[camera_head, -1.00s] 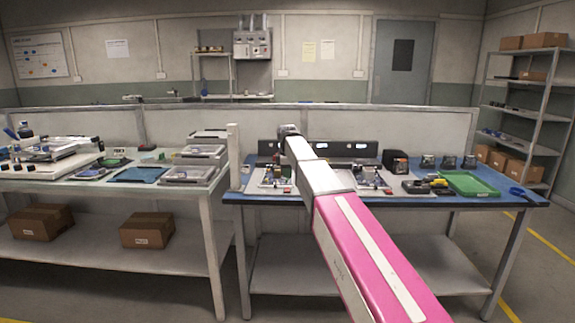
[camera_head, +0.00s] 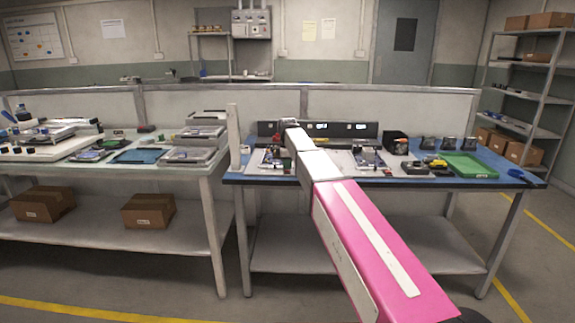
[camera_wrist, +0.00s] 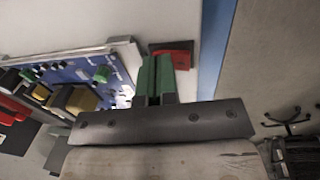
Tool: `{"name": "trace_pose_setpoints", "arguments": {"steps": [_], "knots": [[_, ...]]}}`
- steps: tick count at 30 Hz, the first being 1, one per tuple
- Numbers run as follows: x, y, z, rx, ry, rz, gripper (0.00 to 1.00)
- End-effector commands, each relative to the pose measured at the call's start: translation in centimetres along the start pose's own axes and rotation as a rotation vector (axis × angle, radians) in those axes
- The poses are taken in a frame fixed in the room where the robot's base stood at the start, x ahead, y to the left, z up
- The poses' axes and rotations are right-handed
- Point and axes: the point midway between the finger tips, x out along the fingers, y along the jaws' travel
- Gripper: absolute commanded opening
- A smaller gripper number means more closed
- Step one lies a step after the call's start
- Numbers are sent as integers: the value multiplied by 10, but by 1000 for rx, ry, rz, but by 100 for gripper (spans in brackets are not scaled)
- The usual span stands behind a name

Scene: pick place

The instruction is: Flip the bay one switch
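In the wrist view my gripper (camera_wrist: 156,78) has two green fingers side by side, with only a thin dark line between them. They look shut and empty. A red block-like part (camera_wrist: 178,50) lies just beyond the fingertips on a pale panel (camera_wrist: 120,15); it may be the switch, but no bay label is readable. The fingers partly cover it, and I cannot tell if they touch it. In the head view my arm reaches over the blue-topped bench (camera_head: 236,178), and its end hides the fingertips.
A blue circuit board (camera_wrist: 75,72) with yellow and dark parts lies left of the fingers. A dark bar (camera_head: 352,129) stands along the bench's back. A green tray (camera_head: 468,166) and a black box (camera_head: 396,143) are at the right. A white post (camera_head: 234,138) stands at the left.

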Motion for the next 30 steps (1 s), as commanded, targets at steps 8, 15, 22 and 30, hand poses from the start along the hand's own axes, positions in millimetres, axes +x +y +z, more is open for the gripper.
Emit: {"name": "trace_pose_setpoints", "arguments": {"steps": [8, 15, 22, 30], "knots": [[8, -2, 1, 0, -3, -7, 0], [6, -12, 1, 0, -4, -11, 0], [3, -22, 1, 0, -2, -16, 0], [3, -24, 0, 0, 1, -16, 0]]}}
